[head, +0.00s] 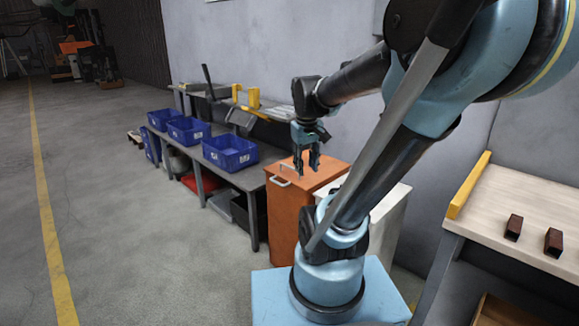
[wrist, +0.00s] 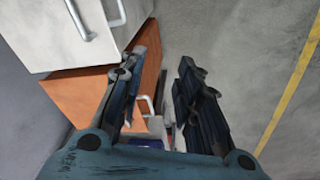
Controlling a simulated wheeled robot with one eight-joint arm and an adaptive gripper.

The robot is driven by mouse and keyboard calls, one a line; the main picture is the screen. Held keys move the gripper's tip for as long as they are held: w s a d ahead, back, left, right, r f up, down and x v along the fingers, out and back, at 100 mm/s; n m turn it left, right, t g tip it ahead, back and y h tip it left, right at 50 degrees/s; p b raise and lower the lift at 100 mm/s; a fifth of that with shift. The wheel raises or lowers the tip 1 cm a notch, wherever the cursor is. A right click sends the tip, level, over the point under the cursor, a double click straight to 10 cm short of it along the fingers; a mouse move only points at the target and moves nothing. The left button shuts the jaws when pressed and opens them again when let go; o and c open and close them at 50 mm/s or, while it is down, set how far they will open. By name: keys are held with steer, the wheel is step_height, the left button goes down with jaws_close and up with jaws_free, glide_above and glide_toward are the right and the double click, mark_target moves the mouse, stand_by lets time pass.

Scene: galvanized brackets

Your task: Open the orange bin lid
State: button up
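The orange bin (head: 290,216) stands at the end of the grey workbench. Its orange lid (head: 325,172) looks flat and shut, with a light metal handle (head: 280,182) at its left front edge. My gripper (head: 307,172) points down just above the lid, right of the handle in the head view. Its fingers are apart with nothing between them. In the wrist view the open gripper (wrist: 160,75) partly covers the orange lid (wrist: 78,95). The handle (wrist: 147,103) shows between the fingers' bases, apart from the tips as far as I can see.
A white bin (head: 388,215) stands right beside the orange one; its handles show in the wrist view (wrist: 80,22). Blue crates (head: 230,152) line the grey workbench (head: 262,172) on the left. A wooden table (head: 510,215) with two dark red brackets is at right. The left floor is open.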

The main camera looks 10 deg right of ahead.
steer(key=w+a+r+n, duration=0.1)
steer(key=w+r, duration=0.1)
steer(key=w, duration=0.6)
steer(key=w+r+n, duration=0.1)
steer(key=w+r, duration=0.1)
steer(key=w, duration=0.5)
steer(key=n+h, duration=0.1)
steer(key=n, duration=0.2)
glide_toward(290, 167)
steer(key=shift+g, duration=0.4)
steer(key=f, duration=0.2)
steer(key=w+d+f, duration=0.1)
steer(key=f, duration=0.4)
steer(key=shift+w+d+f, duration=0.25)
steer(key=shift+w+f, duration=0.05)
steer(key=shift+f, duration=0.1)
jaws_close()
